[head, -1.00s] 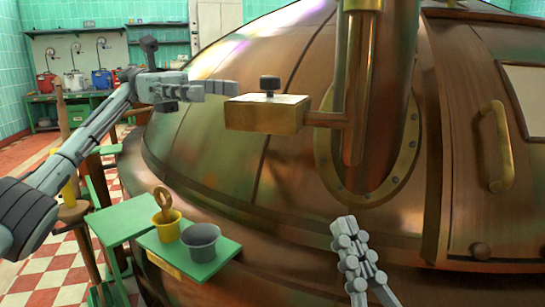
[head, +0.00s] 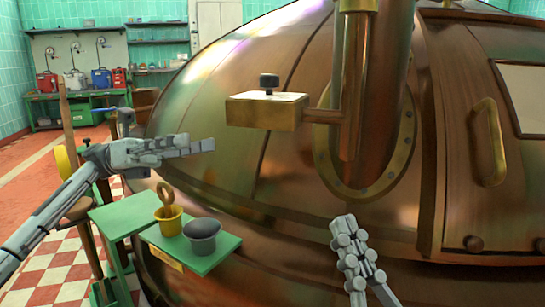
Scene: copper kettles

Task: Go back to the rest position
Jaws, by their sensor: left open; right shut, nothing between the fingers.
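My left gripper (head: 200,147) is in front of the copper kettle's left flank, above the green shelf and below and left of the brass box (head: 267,111). It is open and empty, and touches nothing that I can see. My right gripper (head: 343,226) is at the bottom centre, in front of the kettle's lower body. It is shut with nothing in it.
The copper kettle (head: 230,80) fills the middle and right. A green shelf (head: 215,259) holds a yellow pot (head: 169,224) with a ring-topped tool (head: 165,193) and a grey pot (head: 202,240). A green table (head: 125,217) stands left of it.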

